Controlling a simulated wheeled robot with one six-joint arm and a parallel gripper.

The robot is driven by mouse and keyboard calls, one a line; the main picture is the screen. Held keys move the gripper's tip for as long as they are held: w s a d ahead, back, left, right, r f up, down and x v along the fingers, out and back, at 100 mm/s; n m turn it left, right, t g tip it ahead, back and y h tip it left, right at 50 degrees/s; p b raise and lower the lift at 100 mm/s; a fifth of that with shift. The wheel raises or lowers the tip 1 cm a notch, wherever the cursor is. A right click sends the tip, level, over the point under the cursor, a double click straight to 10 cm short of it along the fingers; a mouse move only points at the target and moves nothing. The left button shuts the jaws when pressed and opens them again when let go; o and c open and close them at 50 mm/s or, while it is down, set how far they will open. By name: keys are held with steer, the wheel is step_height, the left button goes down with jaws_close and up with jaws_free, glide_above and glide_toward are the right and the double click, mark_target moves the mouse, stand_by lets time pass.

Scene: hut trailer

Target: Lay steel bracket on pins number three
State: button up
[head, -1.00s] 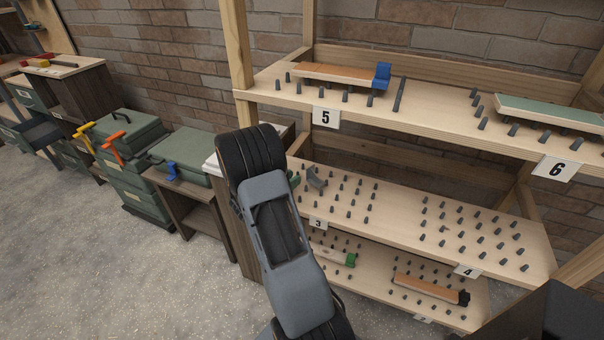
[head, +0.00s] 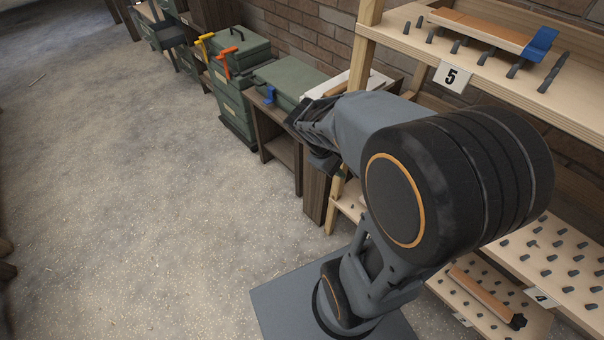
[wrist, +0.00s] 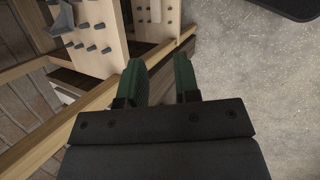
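My gripper (wrist: 158,65) shows in the wrist view with two green fingers apart and nothing visible between them. A grey angular piece (wrist: 62,18), which looks like the steel bracket, is at the upper left of the wrist view on a pale board with dark pins (wrist: 92,48). This looks like pin board number three. The fingers are off to the side of the board, apart from the piece. In the head view my arm hides most of that board; only a sliver (head: 350,201) shows, and neither its label nor the bracket can be seen.
Board five (head: 490,40) with an orange-brown piece is above at the right. Board four (head: 565,262) and a lower board (head: 500,318) are at the lower right. A wooden shelf post (head: 368,45) stands close to my arm. Green cases (head: 240,80) are beyond; the left floor is clear.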

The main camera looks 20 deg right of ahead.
steer(key=a+r+m+t+y, duration=0.1)
steer(key=a+m+t+y, duration=0.1)
steer(key=a, duration=0.4)
steer(key=s+a+r+m+t+y, duration=0.1)
steer(key=a+r+m+t+y, duration=0.1)
steer(key=a+y, duration=0.2)
steer(key=shift+a+r+t, duration=0.3)
steer(key=shift+a+t, duration=0.1)
steer(key=shift+a, duration=0.45)
steer(key=shift+s+r, duration=0.1)
steer(key=shift+r, duration=0.05)
step_height(320, 180, up, 8)
steer(key=p, duration=0.7)
steer(key=shift+s+t, duration=0.15)
steer(key=shift+t, duration=0.15)
